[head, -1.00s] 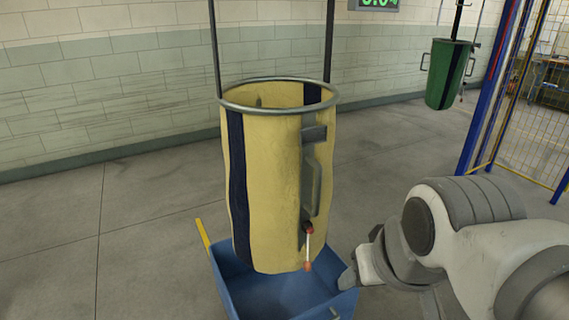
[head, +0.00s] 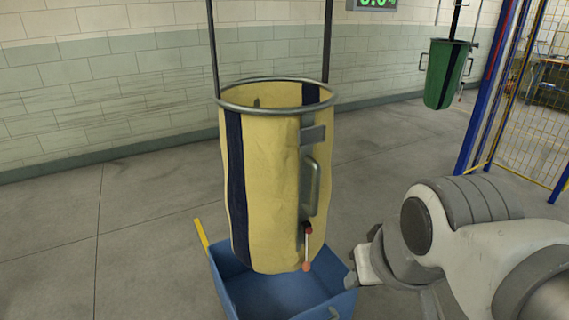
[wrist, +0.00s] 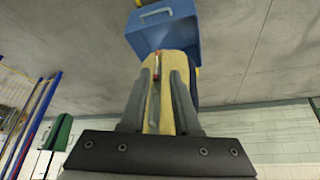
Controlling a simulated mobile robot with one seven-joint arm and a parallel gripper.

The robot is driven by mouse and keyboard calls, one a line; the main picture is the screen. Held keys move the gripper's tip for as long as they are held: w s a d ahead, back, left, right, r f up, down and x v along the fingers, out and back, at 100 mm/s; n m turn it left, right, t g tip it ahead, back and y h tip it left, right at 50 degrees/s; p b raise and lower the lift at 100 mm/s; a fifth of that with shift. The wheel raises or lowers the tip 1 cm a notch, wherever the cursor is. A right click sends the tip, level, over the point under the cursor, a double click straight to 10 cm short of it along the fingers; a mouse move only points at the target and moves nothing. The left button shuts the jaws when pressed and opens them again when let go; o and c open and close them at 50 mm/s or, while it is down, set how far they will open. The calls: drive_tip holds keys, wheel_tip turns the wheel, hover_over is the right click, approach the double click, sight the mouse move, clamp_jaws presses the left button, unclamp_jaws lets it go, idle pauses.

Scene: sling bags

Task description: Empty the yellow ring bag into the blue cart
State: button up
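The yellow ring bag (head: 268,190), with dark blue stripes, hangs upright from two bars on a grey metal ring. A grey handle (head: 311,187) is on its side. Below it is a thin pale release rod (head: 307,246) with a dark red top and orange lower end. The blue cart (head: 275,294) stands under the bag, partly hidden by it. In the wrist view my gripper (wrist: 165,68) is open, with its fingers apart. The bag (wrist: 168,104) and the rod (wrist: 156,67) show beyond and between the fingers. The blue cart (wrist: 168,36) shows above them. I see no contact.
A green bag (head: 446,75) hangs at the back right, near a blue post and yellow mesh fence (head: 527,120). A pale block wall (head: 100,85) stands behind. The floor to the left is clear. A green-lit display (head: 376,4) is at the top edge.

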clamp_jaws()
idle(1.4)
